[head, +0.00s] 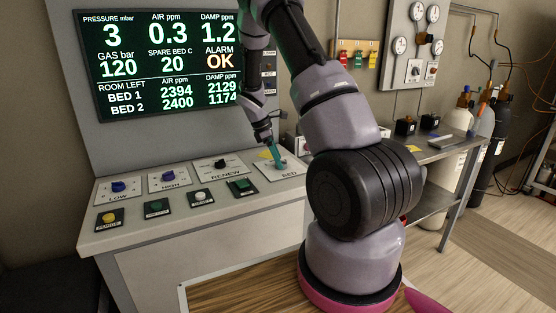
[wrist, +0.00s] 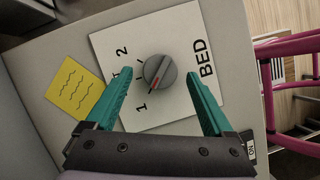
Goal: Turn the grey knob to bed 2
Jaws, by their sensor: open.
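The grey knob (wrist: 160,70) sits on the white BED plate (wrist: 180,32) in the wrist view. Its red pointer mark faces the printed 1 (wrist: 141,108). The printed 2 (wrist: 122,51) lies at the plate's upper left. My gripper (wrist: 158,77) is open, with one teal finger on each side of the knob and a visible gap on both sides. In the head view my gripper (head: 276,157) is over the BED plate (head: 292,177) at the console's right end. The knob cannot be made out there.
A yellow note (wrist: 75,92) lies left of the plate. The console also has the LOW knob (head: 118,187), HIGH knob (head: 168,177), RENEW knob (head: 220,163) and a front row of buttons. The screen (head: 160,60) stands behind. A pink rail (wrist: 290,45) is at the right.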

